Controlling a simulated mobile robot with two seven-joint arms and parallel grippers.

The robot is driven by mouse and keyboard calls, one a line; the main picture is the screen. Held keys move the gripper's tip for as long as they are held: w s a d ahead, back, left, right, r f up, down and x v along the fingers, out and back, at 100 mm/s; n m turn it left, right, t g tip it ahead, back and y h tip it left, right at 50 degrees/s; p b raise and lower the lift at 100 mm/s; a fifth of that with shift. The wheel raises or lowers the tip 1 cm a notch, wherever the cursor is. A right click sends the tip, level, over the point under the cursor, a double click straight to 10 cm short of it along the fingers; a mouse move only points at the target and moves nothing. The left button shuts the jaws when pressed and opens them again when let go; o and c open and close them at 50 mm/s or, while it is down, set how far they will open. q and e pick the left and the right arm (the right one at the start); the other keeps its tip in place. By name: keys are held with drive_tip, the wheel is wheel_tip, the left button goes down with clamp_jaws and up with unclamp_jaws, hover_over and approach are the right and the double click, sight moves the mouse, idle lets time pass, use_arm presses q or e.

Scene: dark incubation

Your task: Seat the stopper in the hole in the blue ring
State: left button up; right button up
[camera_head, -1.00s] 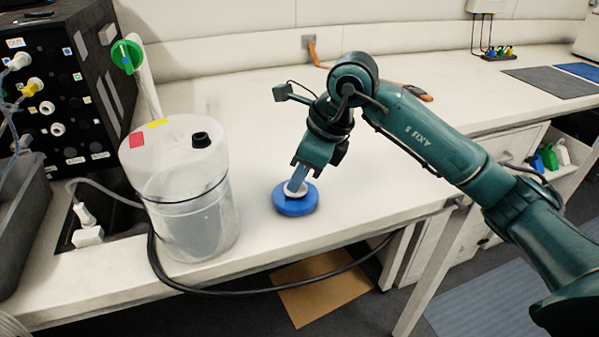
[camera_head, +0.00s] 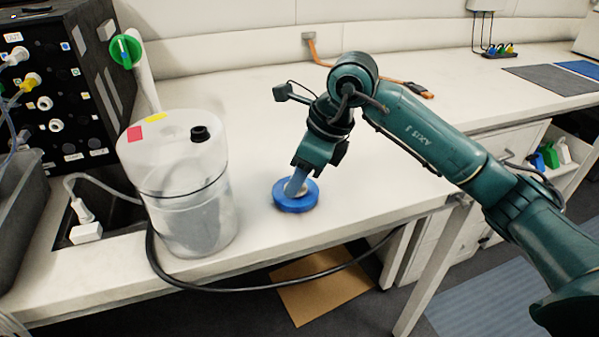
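The blue ring (camera_head: 296,204) lies flat on the white bench, right of the clear canister. The pale stopper (camera_head: 302,190) is at the ring's middle, low within its rim; its lower part is hidden, so I cannot tell how deep it sits. My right gripper (camera_head: 295,187) points down and slightly left over the ring. Its fingers are at the stopper and seem closed on it, partly covering it from view. My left gripper is not in view.
The clear canister (camera_head: 184,215) with a black cap stands close on the left. A black cable (camera_head: 250,289) loops below the bench's front edge. A dark equipment box (camera_head: 62,95) stands at the far left. The bench behind and right of the ring is mostly clear.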

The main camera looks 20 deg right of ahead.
drive_tip(key=shift+d+r, duration=0.1)
drive_tip(key=shift+r, duration=0.15)
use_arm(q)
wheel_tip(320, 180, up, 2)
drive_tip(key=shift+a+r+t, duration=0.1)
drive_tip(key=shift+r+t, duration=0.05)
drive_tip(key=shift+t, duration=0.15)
use_arm(e)
drive_tip(key=v, duration=1.2)
drive_tip(key=shift+s+d+r, duration=0.15)
drive_tip(key=shift+d+r, duration=0.05)
drive_tip(key=shift+r, duration=0.05)
